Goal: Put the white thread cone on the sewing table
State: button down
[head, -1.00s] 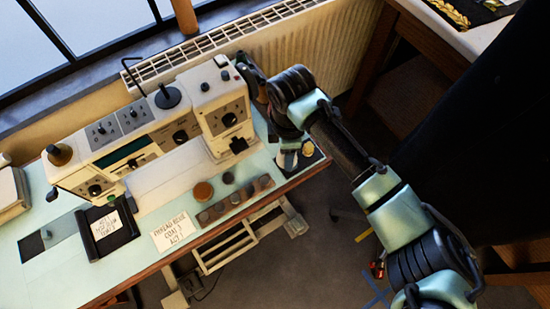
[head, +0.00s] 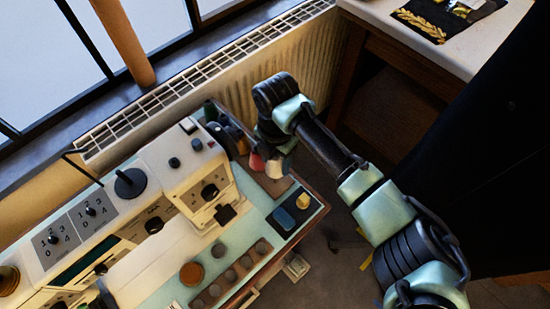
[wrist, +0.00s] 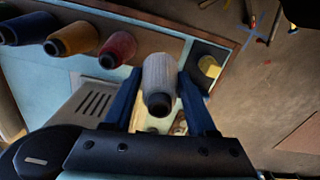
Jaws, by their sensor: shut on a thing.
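The white thread cone (wrist: 160,78) looks pale grey in the wrist view. It sits between the two blue fingers of my gripper (wrist: 161,88), which are shut on it, with its dark hollow end towards the camera. In the head view my gripper is at the back right end of the sewing table (head: 262,212), largely hidden by my own wrist. The pale blue tabletop also shows in the wrist view (wrist: 48,88). I cannot tell from these frames whether the cone touches the table.
In the wrist view a red cone (wrist: 118,48), an orange cone (wrist: 74,38) and a dark blue cone (wrist: 28,28) stand left of the held cone. A dark tray (head: 281,222) lies on the table's right end. The sewing machine (head: 180,165) stands left of my gripper.

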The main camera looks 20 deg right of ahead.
aim_at(276, 173)
jog(key=shift+f+b, duration=2.4)
jog(key=shift+f, duration=0.7)
jog(key=shift+c, duration=0.6)
grip_release()
notch_tip(276, 173, up, 13)
jog(key=shift+f, duration=0.1)
